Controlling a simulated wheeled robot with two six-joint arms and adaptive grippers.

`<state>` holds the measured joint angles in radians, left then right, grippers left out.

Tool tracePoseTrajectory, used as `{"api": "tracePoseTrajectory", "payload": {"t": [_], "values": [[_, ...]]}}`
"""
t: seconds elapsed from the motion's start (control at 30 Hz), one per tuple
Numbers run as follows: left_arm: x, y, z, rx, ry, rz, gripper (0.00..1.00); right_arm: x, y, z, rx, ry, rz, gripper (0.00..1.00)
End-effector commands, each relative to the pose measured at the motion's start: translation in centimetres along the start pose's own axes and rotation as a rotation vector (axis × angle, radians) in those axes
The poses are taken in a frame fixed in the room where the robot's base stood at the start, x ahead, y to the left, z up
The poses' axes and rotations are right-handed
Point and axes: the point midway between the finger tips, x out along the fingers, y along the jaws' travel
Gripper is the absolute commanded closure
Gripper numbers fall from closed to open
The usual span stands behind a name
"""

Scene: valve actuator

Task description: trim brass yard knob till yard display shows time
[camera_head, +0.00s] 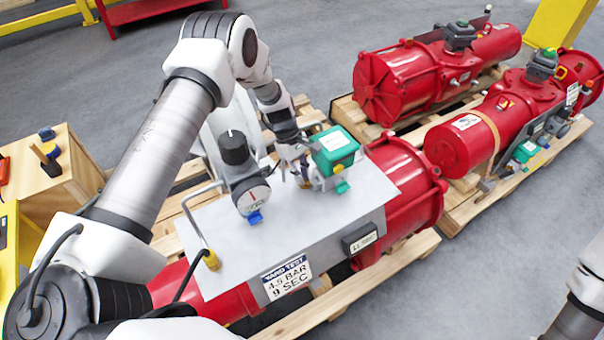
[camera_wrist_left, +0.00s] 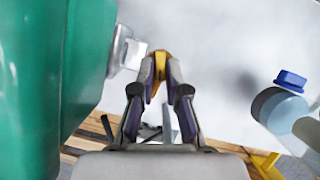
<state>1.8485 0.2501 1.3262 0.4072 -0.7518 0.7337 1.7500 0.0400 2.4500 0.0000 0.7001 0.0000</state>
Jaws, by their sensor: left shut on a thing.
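My left gripper (camera_head: 303,182) reaches down to the grey panel on the red actuator, beside a green-topped box (camera_head: 335,148). In the left wrist view, its two fingers (camera_wrist_left: 160,78) are closed around the brass knob (camera_wrist_left: 159,58), whose golden top shows between the tips. In the head view the fingers mostly hide the knob. The yard display (camera_head: 360,238) is a small dark box on the panel's front edge; its digits are too small to read surely. A sign (camera_head: 286,277) reads "YARD TEST 4.5 BAR 9 SEC". My right gripper is not in view.
A gauge with a black knob (camera_head: 234,147) stands left of the gripper. A bent grey pipe (camera_head: 197,220) with a yellow end rises at the panel's left. Red actuators (camera_head: 405,80) lie on pallets behind. A wooden crate (camera_head: 50,170) stands at left. Grey floor is free at right.

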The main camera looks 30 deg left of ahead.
Motion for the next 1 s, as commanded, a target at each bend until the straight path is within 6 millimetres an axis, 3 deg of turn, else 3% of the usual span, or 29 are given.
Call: {"api": "tracePoseTrajectory", "payload": {"t": [0.37,1.0], "values": [[0.06,-0.21,-0.02,-0.099,0.0,0.04,1.0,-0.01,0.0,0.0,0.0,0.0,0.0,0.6],[0.32,-0.76,0.09,-0.504,0.0,0.205,1.0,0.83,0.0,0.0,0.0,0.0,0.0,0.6]]}}
